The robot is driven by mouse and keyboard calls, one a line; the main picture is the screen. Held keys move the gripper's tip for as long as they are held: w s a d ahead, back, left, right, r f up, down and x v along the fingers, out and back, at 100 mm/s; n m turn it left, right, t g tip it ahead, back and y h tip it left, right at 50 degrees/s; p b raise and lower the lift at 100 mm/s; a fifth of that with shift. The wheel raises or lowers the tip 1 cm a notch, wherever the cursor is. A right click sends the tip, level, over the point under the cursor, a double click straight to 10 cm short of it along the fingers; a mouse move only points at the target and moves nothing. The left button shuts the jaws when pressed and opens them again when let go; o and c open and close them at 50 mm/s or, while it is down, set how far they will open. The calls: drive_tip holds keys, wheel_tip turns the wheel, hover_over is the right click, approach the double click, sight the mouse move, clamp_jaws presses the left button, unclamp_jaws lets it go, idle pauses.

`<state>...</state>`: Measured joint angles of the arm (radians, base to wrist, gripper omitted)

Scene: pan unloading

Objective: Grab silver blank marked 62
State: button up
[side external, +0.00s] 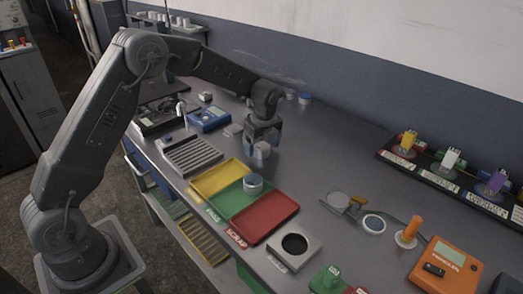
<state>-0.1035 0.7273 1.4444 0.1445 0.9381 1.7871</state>
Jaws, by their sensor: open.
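My gripper (262,146) hangs over the grey bench, pointing down, with its jaws open. A small silver piece (262,151) shows between or just behind its fingertips; I cannot tell whether they touch it. A silver round piece (253,182) sits at the green tray (226,197), below and apart from my gripper. No number 62 is readable on either piece, so I cannot tell which is the marked blank.
A yellow tray (207,180) and a red tray (268,222) flank the green one. A slotted rack (192,156) and a blue device (209,118) stand left. Bench behind the trays is largely clear.

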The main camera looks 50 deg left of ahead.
drive_tip(key=shift+a+f, duration=0.1)
drive_tip(key=shift+f, duration=0.25)
drive_tip(key=shift+c, duration=0.2)
drive_tip(key=c, duration=1)
